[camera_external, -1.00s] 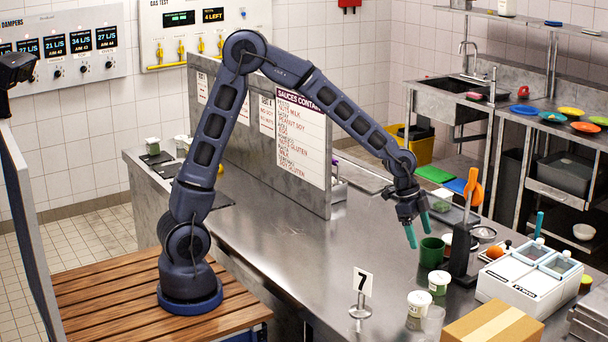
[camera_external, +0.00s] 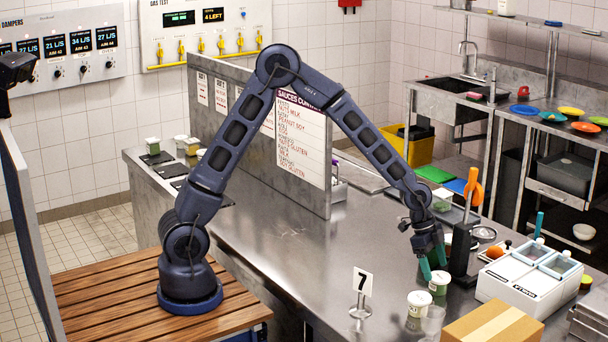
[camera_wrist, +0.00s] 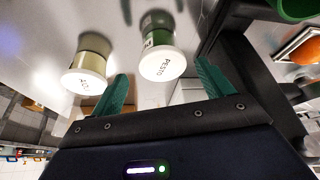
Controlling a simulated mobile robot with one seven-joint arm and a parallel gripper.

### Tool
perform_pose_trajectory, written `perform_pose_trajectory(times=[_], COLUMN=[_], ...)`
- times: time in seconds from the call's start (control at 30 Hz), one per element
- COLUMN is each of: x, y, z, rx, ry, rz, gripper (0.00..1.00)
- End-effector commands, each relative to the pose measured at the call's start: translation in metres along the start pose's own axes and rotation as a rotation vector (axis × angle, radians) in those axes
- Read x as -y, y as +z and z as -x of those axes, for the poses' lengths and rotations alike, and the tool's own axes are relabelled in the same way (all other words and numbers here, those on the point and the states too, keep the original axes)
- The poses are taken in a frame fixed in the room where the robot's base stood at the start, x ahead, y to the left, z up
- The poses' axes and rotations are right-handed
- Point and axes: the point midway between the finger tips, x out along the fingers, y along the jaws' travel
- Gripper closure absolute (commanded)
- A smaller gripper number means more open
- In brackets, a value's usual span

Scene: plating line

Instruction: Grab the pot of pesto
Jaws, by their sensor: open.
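The pot of pesto (camera_wrist: 159,62) has a white lid lettered PESTO and stands on the steel counter. In the wrist view it sits ahead of and between the green fingertips of my gripper (camera_wrist: 161,82), nearer the middle than the other pot. In the external view the pesto pot (camera_external: 438,283) is just below my gripper (camera_external: 433,270), whose teal fingers are apart and empty. A second pot (camera_wrist: 86,72) with a white lid, its lettering hard to read, stands to the left; it also shows in the external view (camera_external: 418,303).
A black stand with an orange-handled tool (camera_external: 465,245) is close to the right of my gripper. A table sign marked 7 (camera_external: 362,290) stands left of the pots. A cardboard box (camera_external: 492,327) and a white container unit (camera_external: 530,280) are on the right. The counter's middle is clear.

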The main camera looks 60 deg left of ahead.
Motion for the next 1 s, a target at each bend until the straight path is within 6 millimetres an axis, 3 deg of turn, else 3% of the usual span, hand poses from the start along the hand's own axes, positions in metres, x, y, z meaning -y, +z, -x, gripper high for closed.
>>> perform_pose_trajectory(times=[0.27,0.53,0.77,1.0], x=[0.002,0.003,0.003,0.003], y=[-0.001,-0.001,-0.001,-0.001], z=[-0.037,-0.041,-0.041,-0.04], rx=[0.001,0.0,0.0,-0.001], ry=[0.001,0.0,0.0,0.0], rz=[0.0,0.0,0.0,0.0], gripper=[0.21,0.21,0.64,0.64])
